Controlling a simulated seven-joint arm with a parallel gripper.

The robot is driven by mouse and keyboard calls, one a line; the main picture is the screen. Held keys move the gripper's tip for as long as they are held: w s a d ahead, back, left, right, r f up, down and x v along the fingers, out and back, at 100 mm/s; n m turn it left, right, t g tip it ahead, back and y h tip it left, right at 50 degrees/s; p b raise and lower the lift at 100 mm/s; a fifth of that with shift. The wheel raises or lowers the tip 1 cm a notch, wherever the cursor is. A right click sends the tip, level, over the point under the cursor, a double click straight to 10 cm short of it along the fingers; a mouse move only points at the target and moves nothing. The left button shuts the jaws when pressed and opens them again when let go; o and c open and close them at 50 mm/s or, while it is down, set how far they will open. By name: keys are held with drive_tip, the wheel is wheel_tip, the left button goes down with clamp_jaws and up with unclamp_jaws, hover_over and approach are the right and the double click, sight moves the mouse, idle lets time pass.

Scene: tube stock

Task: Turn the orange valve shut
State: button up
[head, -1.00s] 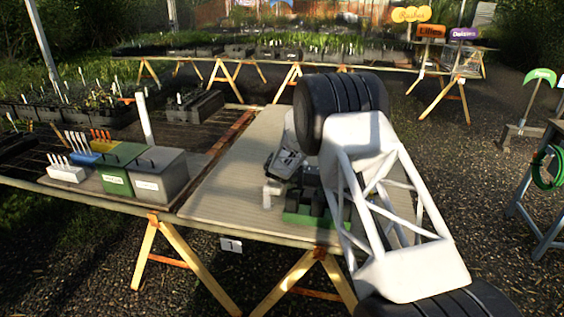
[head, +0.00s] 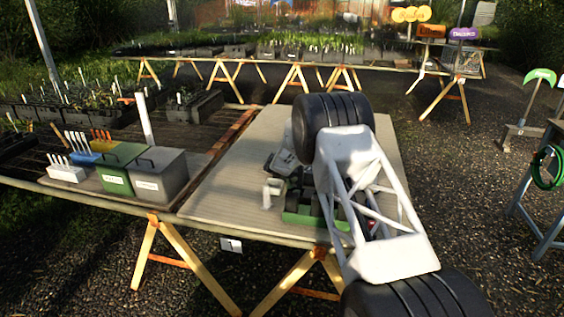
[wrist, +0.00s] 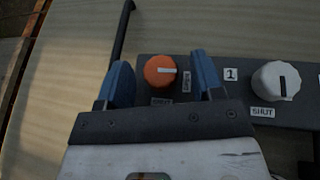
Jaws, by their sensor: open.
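In the wrist view the orange valve (wrist: 160,71) is a round knob on a dark grey panel (wrist: 225,73). Its white pointer line points right, at the label that seems to read OPEN (wrist: 186,84). A SHUT label (wrist: 161,101) sits just below the knob. My gripper (wrist: 160,62) is open, with one blue finger on the left of the knob and one on the right. Gaps show between the knob and both fingers; I cannot tell how far the tips are above the panel. In the head view my arm hides the valve.
A white knob (wrist: 276,80) with a dark pointer sits right of the valve, with its own SHUT label (wrist: 262,112) and a 1 label (wrist: 231,74). A dark hose or rod (wrist: 122,30) runs up from the panel's left. Green and grey bins (head: 158,178) stand left on the bench.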

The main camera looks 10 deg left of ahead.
drive_tip(key=shift+w, duration=0.1)
idle(0.3)
drive_tip(key=c, duration=0.9)
drive_tip(key=shift+a+m+h, duration=0.15)
drive_tip(key=shift+m+h, duration=0.85)
drive_tip(key=shift+h, duration=0.2)
drive_tip(key=shift+a+m+h, duration=0.1)
drive_tip(key=shift+m+h, duration=0.9)
drive_tip(key=shift+h, duration=0.1)
drive_tip(key=m+g+h, duration=0.1)
drive_tip(key=m+h, duration=0.3)
drive_tip(key=h, duration=0.1)
drive_tip(key=shift+w+a+m+g, duration=0.1)
drive_tip(key=shift+a+m+g, duration=0.05)
drive_tip(key=shift+m+g, duration=0.2)
drive_tip(key=m+g+h, duration=0.4)
drive_tip(key=m, duration=0.1)
drive_tip(key=shift+w+a+f+m+g+h, duration=0.15)
drive_tip(key=shift+m+g+h, duration=0.1)
drive_tip(key=shift+g+h, duration=0.15)
drive_tip(key=shift+w+m+g+h, duration=0.15)
drive_tip(key=shift+m+g+h, duration=0.55)
drive_tip(key=shift+m+g, duration=1)
drive_tip(key=shift+r+m+g, duration=0.2)
drive_tip(key=shift+m+g, duration=0.1)
drive_tip(key=shift+g, duration=0.15)
